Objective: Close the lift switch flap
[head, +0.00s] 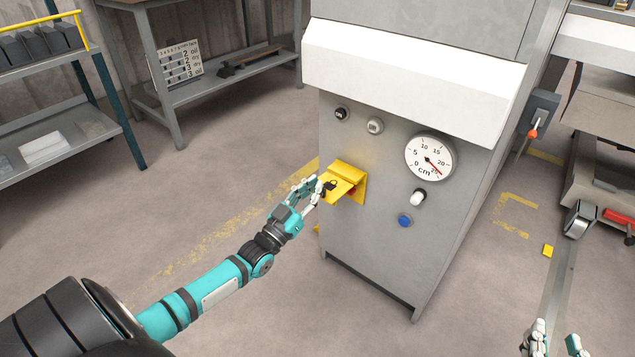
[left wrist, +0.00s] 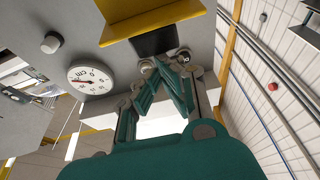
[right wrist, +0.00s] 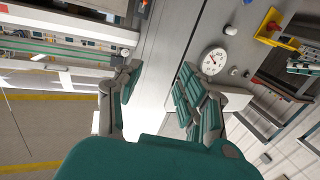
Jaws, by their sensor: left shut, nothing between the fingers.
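The yellow lift switch flap (head: 340,187) stands open on the front of the grey cabinet, sticking out from its yellow housing (head: 350,169). A bit of red shows beside it, mostly hidden. My left gripper (head: 318,188) is shut and empty at the flap's outer left edge. In the left wrist view the fingertips (left wrist: 178,58) meet just below the yellow flap (left wrist: 165,20); I cannot tell whether they touch it. My right gripper (head: 557,343) is low at the right, away from the flap. In the right wrist view its fingers (right wrist: 160,80) are spread with nothing between them.
A round gauge (head: 429,158), a white-tipped switch (head: 418,197) and a blue button (head: 405,220) sit right of the flap. A white ledge (head: 410,80) overhangs the panel. Shelves (head: 60,135) stand at the left. The floor left of the cabinet is clear.

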